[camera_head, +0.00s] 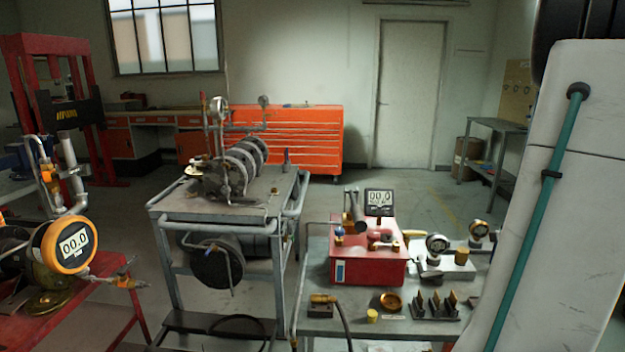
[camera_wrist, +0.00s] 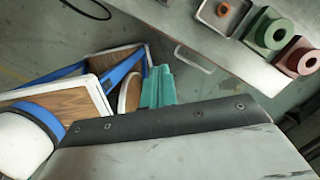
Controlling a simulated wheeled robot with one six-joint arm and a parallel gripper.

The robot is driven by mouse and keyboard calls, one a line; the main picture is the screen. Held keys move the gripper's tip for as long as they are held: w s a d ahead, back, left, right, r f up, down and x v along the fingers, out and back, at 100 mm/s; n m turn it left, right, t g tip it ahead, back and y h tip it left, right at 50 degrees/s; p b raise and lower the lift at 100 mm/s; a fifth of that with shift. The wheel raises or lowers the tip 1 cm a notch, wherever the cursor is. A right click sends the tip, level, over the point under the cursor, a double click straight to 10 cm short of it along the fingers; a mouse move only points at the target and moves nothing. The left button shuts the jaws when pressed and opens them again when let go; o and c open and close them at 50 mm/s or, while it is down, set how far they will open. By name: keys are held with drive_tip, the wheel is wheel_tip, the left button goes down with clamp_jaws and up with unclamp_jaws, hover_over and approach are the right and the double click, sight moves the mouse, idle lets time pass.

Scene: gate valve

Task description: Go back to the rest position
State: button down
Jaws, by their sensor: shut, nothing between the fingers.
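My gripper (camera_wrist: 157,88) shows in the wrist view as teal fingers beyond a dark screwed plate. The fingers are together, with nothing visible between them. The gripper is not visible in the head view, where a large pale panel with a green tube fills the right side. In the wrist view the fingers appear in front of blue-framed wooden panels, apart from the grey bench (camera_wrist: 215,52).
A grey cart (camera_head: 222,208) carries pipework. A bench at the right holds a red box (camera_head: 369,258) and gauges. A red stand with a round gauge (camera_head: 70,244) is at the left. An orange cabinet (camera_head: 290,140) stands behind. Floor is clear before the door (camera_head: 408,95).

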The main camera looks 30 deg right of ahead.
drive_tip(key=w+a+r+n+g+y, duration=0.1)
drive_tip(key=w+a+r+n, duration=0.35)
drive_tip(key=a+n, duration=0.55)
drive_tip(key=w+a+r+n+g, duration=0.1)
drive_tip(key=w+a+r+n, duration=0.35)
drive_tip(key=a+n, duration=0.5)
drive_tip(key=s+a+r+n, duration=0.1)
drive_tip(key=a+r+n, duration=0.2)
drive_tip(key=a+n, duration=0.5)
drive_tip(key=s+a+r+n+t+h, duration=0.1)
drive_tip(key=a+r+n, duration=0.3)
drive_tip(key=a+n, duration=0.4)
drive_tip(key=shift+a+r, duration=0.2)
drive_tip(key=shift+a, duration=1.8)
